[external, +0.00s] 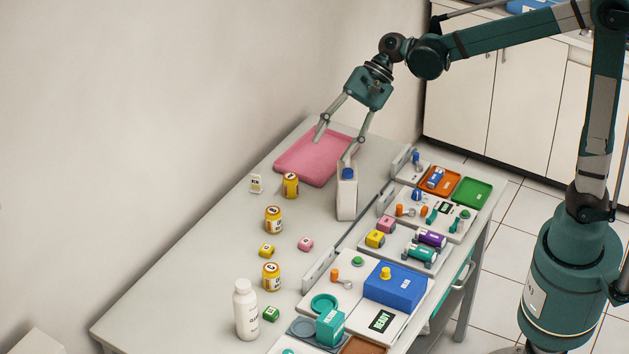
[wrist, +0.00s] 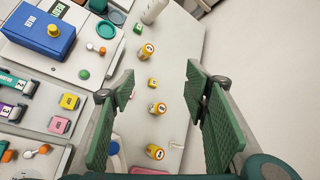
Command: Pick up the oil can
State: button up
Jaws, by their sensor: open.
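A white rectangular can with a blue cap (external: 347,195) stands upright on the table, near the pink tray; it is the likeliest oil can, though I cannot read a label. My gripper (external: 333,148) is open and empty, pointing down near the can's top. One finger is close to the blue cap; I cannot tell whether they touch. In the wrist view, my gripper (wrist: 158,92) has its two green pads wide apart. The can's blue cap (wrist: 114,148) shows low beside the left pad, its body partly hidden.
A pink tray (external: 300,165) lies behind the can. Several yellow cans (external: 274,220) stand to the left, with small cubes and a white bottle (external: 246,312). Panels with a blue box (external: 395,287) line the right edge.

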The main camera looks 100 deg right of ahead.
jog(key=d+f+m+t, duration=0.1)
jog(key=d+m, duration=0.2)
jog(key=d, duration=0.6)
jog(key=d+f+m+t+y+p, duration=0.1)
jog(key=d+f+m+t, duration=0.15)
jog(key=d, duration=0.65)
jog(key=d+f+m+t, duration=0.1)
jog(key=d+m, duration=0.3)
jog(key=d, duration=0.5)
send_near(291, 182)
jog(key=shift+w+d+f+g, duration=0.15)
jog(key=shift+w+d+f, duration=0.1)
jog(key=shift+w+d, duration=0.15)
jog(key=shift+w+d+f+g, duration=0.1)
jog(key=shift+w+d+f, duration=0.2)
jog(key=shift+w, duration=0.2)
jog(key=shift+f, duration=0.6)
jog(key=shift+a, duration=0.1)
jog(key=shift+x, duration=1.2)
jog(key=shift+w+a, duration=0.1)
jog(key=shift+w, duration=0.05)
jog(key=shift+b+x, duration=0.55)
jog(key=shift+x, duration=1.9)
